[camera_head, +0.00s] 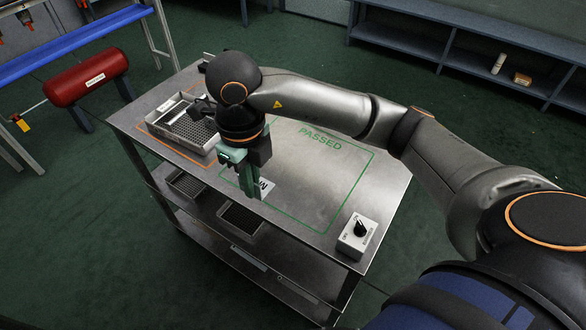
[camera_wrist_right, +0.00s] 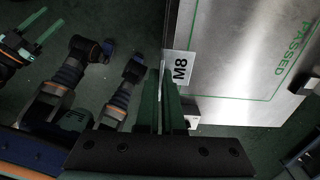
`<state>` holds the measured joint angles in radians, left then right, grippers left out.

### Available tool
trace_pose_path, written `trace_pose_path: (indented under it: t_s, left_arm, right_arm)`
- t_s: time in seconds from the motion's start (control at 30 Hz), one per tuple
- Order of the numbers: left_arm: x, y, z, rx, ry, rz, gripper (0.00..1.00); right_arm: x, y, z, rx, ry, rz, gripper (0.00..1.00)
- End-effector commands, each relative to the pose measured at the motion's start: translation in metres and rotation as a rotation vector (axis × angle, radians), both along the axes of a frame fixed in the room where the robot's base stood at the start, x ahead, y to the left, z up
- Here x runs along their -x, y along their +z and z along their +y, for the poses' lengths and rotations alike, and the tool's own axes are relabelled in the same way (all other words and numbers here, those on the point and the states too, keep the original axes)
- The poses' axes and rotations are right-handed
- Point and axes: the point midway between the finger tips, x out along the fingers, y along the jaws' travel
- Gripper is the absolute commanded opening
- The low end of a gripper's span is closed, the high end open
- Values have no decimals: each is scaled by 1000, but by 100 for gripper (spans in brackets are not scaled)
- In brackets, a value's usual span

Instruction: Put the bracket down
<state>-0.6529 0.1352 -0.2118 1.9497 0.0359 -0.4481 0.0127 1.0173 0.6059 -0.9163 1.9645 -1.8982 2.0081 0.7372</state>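My right gripper (camera_head: 249,182) points down over the near edge of the steel table (camera_head: 290,212), beside the green outline marked PASSED. In the right wrist view its two green fingers (camera_wrist_right: 162,100) stand close together with a thin pale strip between them.
A metal tray (camera_head: 207,147) with a dark mesh floor stands in the orange outline at the table's left. A switch box (camera_head: 356,236) sits at the near right corner. The PASSED area (camera_head: 325,165) looks clear. Mesh trays lie on the lower shelf.

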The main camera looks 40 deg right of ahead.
Motion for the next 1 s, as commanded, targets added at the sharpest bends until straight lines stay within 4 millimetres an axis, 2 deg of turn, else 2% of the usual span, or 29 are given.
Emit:
trace_pose_path:
  t_s: [0.2, 0.37, 0.5, 0.63, 0.87, 1.0]
  left_arm:
    - [0, -7, -2, 2, -5, 3, 50]
    - [0, -4, -4, 4, -7, 5, 50]
    - [0, -5, -4, 5, -7, 3, 50]
    - [0, -5, -4, 4, -9, 5, 50]
    - [0, -6, -5, 6, -10, 5, 50]
    - [0, -5, -5, 6, -11, 5, 50]
  right_arm:
    - [-23, -23, -38, 1, -16, 6, 0]
    - [-45, -38, -73, 4, -15, 6, 0]
    - [-57, -65, -91, 4, -10, 6, 0]
    - [-65, -82, -103, 2, -9, 3, 0]
    - [-72, -93, -111, 0, -6, 1, 0]
    - [-73, -112, -114, 0, -5, 5, 0]
